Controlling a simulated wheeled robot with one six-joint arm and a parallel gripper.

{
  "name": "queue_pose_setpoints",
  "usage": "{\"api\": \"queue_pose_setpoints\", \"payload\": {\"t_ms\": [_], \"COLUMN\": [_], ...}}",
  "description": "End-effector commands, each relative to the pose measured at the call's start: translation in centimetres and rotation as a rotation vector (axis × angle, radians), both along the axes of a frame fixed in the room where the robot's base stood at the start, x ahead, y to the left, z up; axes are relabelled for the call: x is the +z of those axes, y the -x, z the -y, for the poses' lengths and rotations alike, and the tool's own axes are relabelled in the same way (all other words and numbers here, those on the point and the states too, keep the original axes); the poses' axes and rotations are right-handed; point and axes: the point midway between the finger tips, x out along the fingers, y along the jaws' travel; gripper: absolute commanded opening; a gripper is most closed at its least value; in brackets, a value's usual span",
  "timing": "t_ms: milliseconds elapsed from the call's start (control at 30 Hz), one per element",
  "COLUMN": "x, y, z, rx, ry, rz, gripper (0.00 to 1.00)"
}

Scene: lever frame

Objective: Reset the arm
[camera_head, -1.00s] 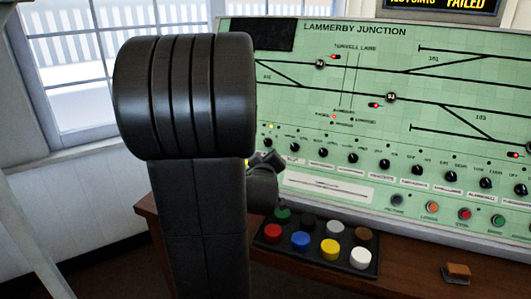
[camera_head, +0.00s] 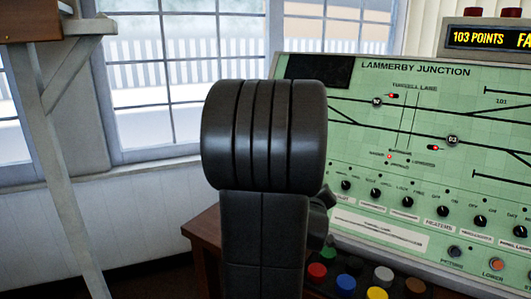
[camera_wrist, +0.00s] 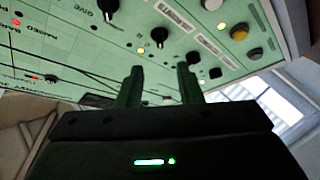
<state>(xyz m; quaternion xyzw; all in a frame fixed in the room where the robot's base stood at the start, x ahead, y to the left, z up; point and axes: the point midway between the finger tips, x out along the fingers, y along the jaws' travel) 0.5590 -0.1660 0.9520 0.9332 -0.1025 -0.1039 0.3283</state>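My own black arm fills the middle of the head view, folded up in front of the green Lammerby Junction panel (camera_head: 420,105). My gripper is mostly hidden behind it there; a small dark part shows at the arm's right side. In the wrist view my gripper (camera_wrist: 160,70) has its two dark fingers apart, with nothing between them. The panel (camera_wrist: 60,25) appears upside down behind the fingers, with black knobs (camera_wrist: 159,35) and a yellow button (camera_wrist: 239,31). I cannot tell how far the fingertips are from the panel.
A wooden desk (camera_head: 203,240) carries a block of coloured buttons (camera_head: 346,282) below the panel. A display (camera_head: 490,38) reading "103 POINTS FA" stands at the top right, cut off. A pale post and bracket (camera_head: 60,150) stand at left. Windows (camera_head: 180,70) line the back wall.

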Motion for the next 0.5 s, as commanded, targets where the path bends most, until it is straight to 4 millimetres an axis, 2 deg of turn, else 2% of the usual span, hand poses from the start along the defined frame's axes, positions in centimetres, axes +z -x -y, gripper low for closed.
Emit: {"api": "queue_pose_setpoints", "payload": {"t_ms": [300, 500], "x": [-0.7, -1.1], "y": [-5.4, -8.2], "z": [1.5, 2.2], "rx": [-0.001, 0.0], "ry": [0.0, -0.001], "rz": [-0.001, 0.0], "gripper": [0.33, 0.33]}}
